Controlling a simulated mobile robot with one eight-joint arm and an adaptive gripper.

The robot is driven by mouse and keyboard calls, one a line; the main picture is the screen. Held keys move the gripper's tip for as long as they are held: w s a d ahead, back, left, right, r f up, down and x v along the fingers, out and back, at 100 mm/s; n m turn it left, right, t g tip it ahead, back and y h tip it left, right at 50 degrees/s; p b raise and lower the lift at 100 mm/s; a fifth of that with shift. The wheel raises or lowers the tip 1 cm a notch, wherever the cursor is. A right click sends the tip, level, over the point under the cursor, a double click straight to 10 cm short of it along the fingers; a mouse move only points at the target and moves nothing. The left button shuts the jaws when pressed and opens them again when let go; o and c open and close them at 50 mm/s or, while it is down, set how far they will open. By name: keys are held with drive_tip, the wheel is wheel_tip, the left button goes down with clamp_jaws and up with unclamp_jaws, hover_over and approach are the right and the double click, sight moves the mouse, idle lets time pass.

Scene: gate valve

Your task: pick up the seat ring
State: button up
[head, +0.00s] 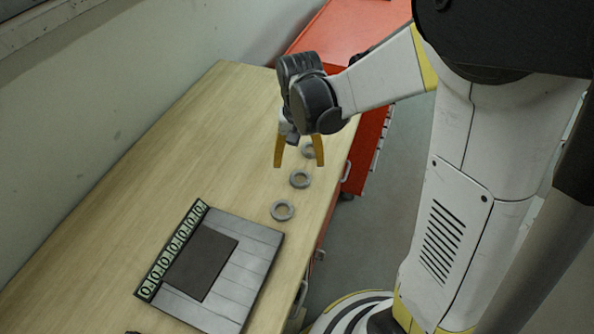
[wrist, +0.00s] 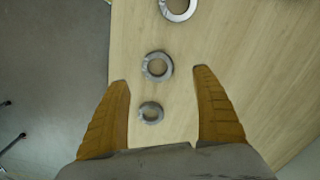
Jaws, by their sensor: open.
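Three grey rings lie flat in a row on the wooden table; I cannot tell by looks which is the seat ring. The near ring (head: 282,218) is largest and is cut off at the top of the wrist view (wrist: 179,18). The middle ring (head: 299,186) also shows in the wrist view (wrist: 158,78), ahead of and between my fingertips. The far ring (head: 303,151) is smallest, partly hidden by a finger, and shows between the fingers in the wrist view (wrist: 141,112). My gripper (head: 299,165) is open and empty, pointing down above the row, its orange fingers apart from the rings.
A grey tray (head: 259,262) with a dark panel and a strip of green-and-white marks lies nearer on the wooden table (head: 150,190). The table's right edge is close to the rings. A red cabinet (head: 345,35) stands behind. The table's left part is clear.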

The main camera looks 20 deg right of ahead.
sight(300, 178)
drive_tip(key=f+b, duration=0.1)
drive_tip(key=f, duration=0.2)
drive_tip(key=f+b, duration=0.1)
drive_tip(key=f, duration=0.3)
drive_tip(key=shift+s+d, duration=0.15)
drive_tip(key=shift+d, duration=0.05)
drive_tip(key=c, duration=1.4)
drive_tip(key=shift+r, duration=0.15)
drive_tip(key=shift+c, duration=0.2)
